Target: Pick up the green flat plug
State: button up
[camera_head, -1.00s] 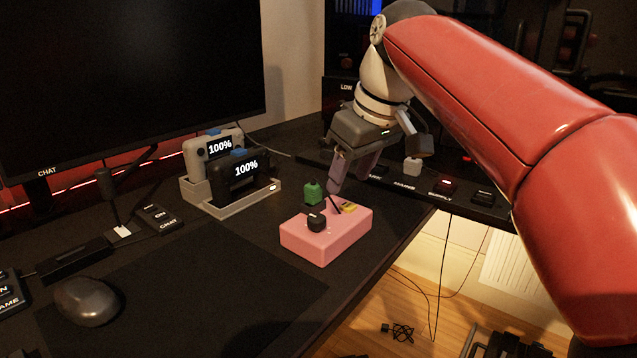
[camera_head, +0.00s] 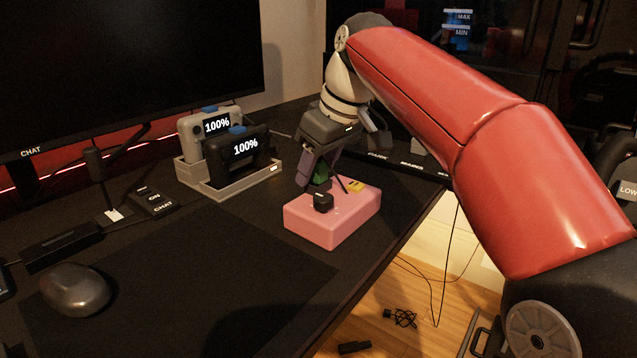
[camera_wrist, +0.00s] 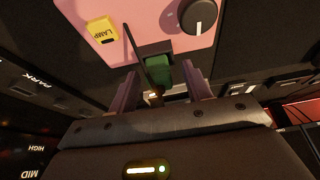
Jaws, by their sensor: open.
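In the wrist view the green plug (camera_wrist: 159,72) shows between the two purple fingers (camera_wrist: 161,84), with a gap visible at each side. A thin dark rod or cord crosses in front of its left side.
The pink box carries a black plug or knob (camera_head: 323,202) and a yellow piece marked LAMP (camera_wrist: 102,30). A charging dock (camera_head: 245,182) with two 100% devices stands to the left. The desk's right edge is close, with floor below. A mouse (camera_head: 76,289) lies front left.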

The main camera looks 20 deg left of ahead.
jog(key=c, duration=1.1)
jog(key=shift+o, duration=0.2)
jog(key=shift+r, duration=0.2)
